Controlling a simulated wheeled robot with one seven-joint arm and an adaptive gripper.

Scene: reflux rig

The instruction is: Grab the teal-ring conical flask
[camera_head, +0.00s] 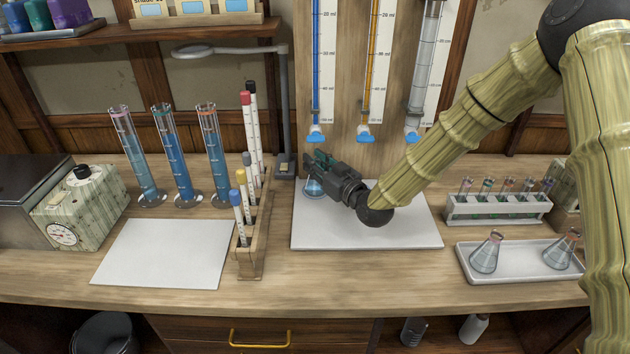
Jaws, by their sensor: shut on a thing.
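The teal-ring conical flask (314,188) stands on the left edge area of the white mat (410,232), below the left burette with blue liquid. Only its lower part shows clearly, with pale blue liquid inside. A bit of teal shows between the dark fingers near its neck. My gripper (318,167) reaches in from the right and is shut on the flask at its upper part. The fingers hide most of the neck. I cannot tell whether the base touches the mat.
Three burettes (373,60) hang close above and behind. A rack of pipettes (252,235) stands to the left, near a lamp post (284,110). Two more flasks (487,253) stand on a tray (520,275) at right, below a test tube rack (497,212). Another white mat (165,252) is bare.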

